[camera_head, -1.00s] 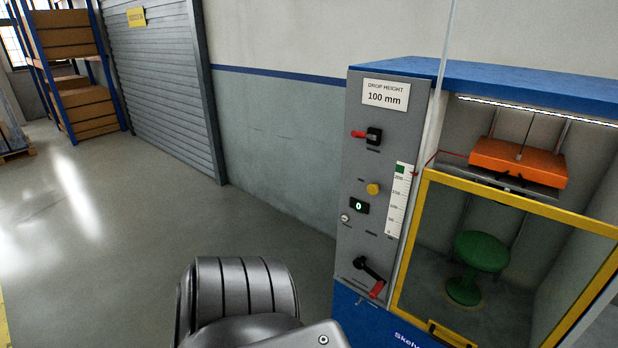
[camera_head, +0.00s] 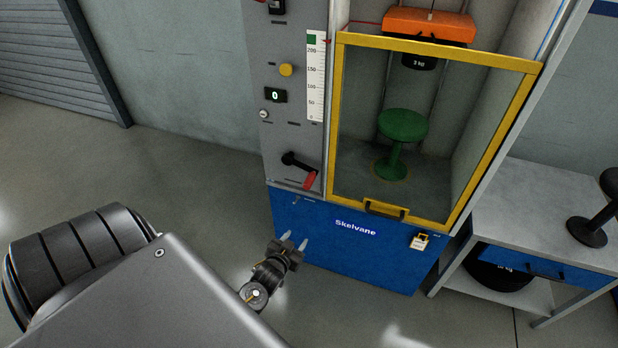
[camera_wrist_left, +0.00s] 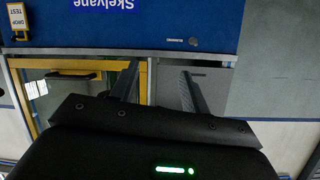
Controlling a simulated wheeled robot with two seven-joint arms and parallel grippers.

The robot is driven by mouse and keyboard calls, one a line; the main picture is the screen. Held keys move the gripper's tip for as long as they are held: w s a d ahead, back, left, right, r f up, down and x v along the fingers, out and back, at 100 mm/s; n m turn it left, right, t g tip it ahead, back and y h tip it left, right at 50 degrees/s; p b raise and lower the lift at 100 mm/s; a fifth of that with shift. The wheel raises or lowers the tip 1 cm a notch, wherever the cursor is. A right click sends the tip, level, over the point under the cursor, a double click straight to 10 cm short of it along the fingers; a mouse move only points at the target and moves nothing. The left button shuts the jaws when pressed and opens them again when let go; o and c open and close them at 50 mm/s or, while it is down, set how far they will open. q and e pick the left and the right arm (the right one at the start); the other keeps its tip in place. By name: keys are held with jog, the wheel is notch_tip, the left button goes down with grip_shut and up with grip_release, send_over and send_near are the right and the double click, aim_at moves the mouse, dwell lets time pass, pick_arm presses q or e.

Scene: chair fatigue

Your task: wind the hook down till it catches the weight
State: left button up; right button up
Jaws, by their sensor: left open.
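The black crank (camera_head: 300,163) with its red handle (camera_head: 309,180) sits low on the grey control panel, its handle pointing down. The orange block (camera_head: 428,25) hangs on a thin cable at the top of the cabinet. A black weight marked 3 kg (camera_head: 418,62) shows just below it, behind the yellow frame; I cannot tell whether they touch, and no hook can be made out. My left gripper (camera_head: 294,240) is open and empty, below the crank before the blue base. Its two fingers also show in the left wrist view (camera_wrist_left: 158,84). My right gripper is not in view.
A yellow-framed door (camera_head: 437,48) closes the front over a green stool (camera_head: 403,126). The panel has a yellow button (camera_head: 286,69), a display reading 0 (camera_head: 275,95) and a white scale (camera_head: 316,85). A grey bench (camera_head: 530,205) stands right. The floor at left is clear.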

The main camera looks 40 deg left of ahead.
aim_at(310, 181)
pick_arm(q)
jog(key=w+a+r+n+t+y+b, duration=0.1)
jog(key=w+r+t, duration=0.1)
jog(key=r, duration=0.5)
jog(key=w+a+r+n+t+y+b, duration=0.1)
jog(key=w+r+t, duration=0.1)
jog(key=r, duration=0.4)
jog(key=x, duration=1)
jog(key=shift+w, duration=0.3)
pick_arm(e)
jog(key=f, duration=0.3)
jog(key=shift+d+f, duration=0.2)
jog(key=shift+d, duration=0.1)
pick_arm(q)
jog(key=shift+c, duration=0.3)
grip_shut()
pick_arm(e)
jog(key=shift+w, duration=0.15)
